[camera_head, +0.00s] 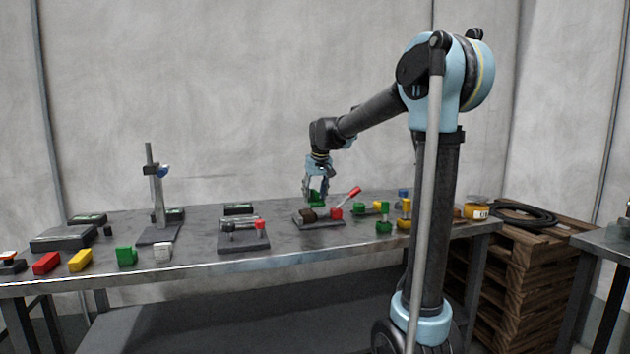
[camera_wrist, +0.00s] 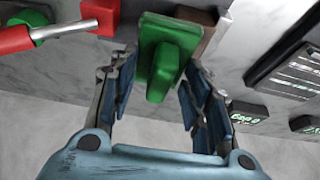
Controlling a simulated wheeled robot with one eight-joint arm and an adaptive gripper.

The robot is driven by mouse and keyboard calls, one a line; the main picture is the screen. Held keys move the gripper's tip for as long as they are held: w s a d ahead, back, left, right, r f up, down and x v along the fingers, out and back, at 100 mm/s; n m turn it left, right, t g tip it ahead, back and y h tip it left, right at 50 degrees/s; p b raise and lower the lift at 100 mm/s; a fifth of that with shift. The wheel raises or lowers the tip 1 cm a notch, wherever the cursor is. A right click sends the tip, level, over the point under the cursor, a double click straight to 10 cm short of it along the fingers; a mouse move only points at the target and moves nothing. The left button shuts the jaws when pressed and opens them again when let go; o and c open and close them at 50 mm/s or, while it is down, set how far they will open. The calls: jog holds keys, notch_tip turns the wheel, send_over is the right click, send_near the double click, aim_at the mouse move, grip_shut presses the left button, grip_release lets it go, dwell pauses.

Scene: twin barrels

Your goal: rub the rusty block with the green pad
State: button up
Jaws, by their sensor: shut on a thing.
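My gripper (camera_head: 316,196) is shut on the green pad (camera_wrist: 168,45), holding it by its raised grip between the two fingers. The pad's broad plate faces away from the wrist. The rusty block (camera_head: 308,214) is dark brown and sits on a dark base plate (camera_head: 325,223) with a red-handled lever (camera_head: 354,192). In the head view the pad (camera_head: 317,198) is just above and behind the block. In the wrist view the pad overlaps the block (camera_wrist: 209,38), which shows at its right edge. I cannot tell whether they touch.
A red block (camera_head: 337,213) stands right of the rusty block at the lever's foot. Several green and yellow pieces (camera_head: 383,227) stand farther right. A fixture with a red knob (camera_head: 244,236) lies to the left. Bare table (camera_head: 283,247) shows between the two fixtures.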

jog(key=shift+a+r, duration=0.1)
jog(key=shift+r, duration=2.75)
